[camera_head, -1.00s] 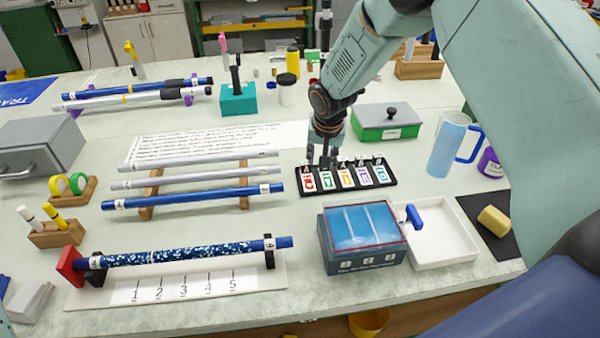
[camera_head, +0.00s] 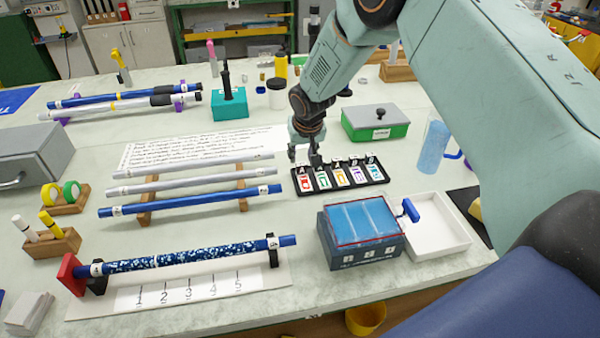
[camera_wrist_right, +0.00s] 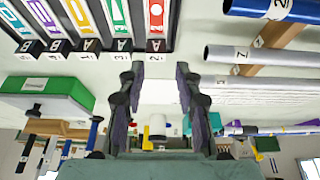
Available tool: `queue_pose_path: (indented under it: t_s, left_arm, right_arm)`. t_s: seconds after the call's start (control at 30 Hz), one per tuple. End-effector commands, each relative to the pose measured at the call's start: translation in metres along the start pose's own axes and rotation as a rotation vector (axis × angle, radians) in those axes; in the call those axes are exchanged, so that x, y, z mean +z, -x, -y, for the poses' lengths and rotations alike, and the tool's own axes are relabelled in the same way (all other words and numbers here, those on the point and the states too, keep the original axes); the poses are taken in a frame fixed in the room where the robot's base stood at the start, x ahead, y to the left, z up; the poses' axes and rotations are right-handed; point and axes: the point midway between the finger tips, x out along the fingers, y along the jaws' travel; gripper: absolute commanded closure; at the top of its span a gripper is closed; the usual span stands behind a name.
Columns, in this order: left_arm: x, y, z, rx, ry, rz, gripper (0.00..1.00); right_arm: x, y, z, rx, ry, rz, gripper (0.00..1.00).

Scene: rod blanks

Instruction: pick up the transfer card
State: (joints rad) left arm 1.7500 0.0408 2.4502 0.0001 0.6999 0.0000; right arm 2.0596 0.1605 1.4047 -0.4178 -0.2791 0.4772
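I cannot read which one is the transfer card. My right gripper (camera_head: 303,157) hangs over the back left end of the rack, by the red card. In the wrist view its two fingers (camera_wrist_right: 160,95) are apart, with only the distant white surface between them. The red card (camera_wrist_right: 157,14) and green card (camera_wrist_right: 119,14) show beyond the fingertips there. My left gripper is not in view.
Blue and grey rods lie on a wooden stand (camera_head: 243,196) left of the rack. A green box (camera_head: 375,128) with a grey lid stands behind it. A blue-topped box (camera_head: 362,256) and white tray (camera_head: 462,243) are in front. A written sheet (camera_head: 185,150) lies behind the rods.

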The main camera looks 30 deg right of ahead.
Motion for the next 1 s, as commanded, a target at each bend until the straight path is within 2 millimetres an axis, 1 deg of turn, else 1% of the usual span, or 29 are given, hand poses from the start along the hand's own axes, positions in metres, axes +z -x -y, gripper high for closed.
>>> queue_pose_path:
  t_s: [0.03, 0.17, 0.3, 0.4, 0.53, 0.77, 1.0]
  left_arm:
    - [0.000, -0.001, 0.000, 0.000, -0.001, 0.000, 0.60]
    - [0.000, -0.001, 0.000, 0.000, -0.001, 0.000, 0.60]
    - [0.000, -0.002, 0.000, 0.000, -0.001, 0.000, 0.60]
    - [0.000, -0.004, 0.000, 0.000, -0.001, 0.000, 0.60]
    - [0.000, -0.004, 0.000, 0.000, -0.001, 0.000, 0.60]
    - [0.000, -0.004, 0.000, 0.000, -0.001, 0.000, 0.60]
    - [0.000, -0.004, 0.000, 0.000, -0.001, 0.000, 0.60]
  right_arm:
    - [0.001, -0.007, 0.000, 0.001, 0.000, 0.001, 0.66]
    - [0.001, -0.021, 0.000, 0.001, -0.001, 0.002, 0.66]
    - [0.002, -0.042, 0.000, 0.001, 0.000, 0.002, 0.66]
    - [0.002, -0.053, 0.001, 0.001, 0.000, 0.002, 0.66]
    - [0.001, -0.060, 0.001, 0.000, 0.000, 0.001, 0.66]
    - [0.001, -0.060, 0.001, 0.000, 0.000, 0.001, 0.66]
    - [0.001, -0.059, 0.001, 0.000, 0.000, 0.001, 0.86]
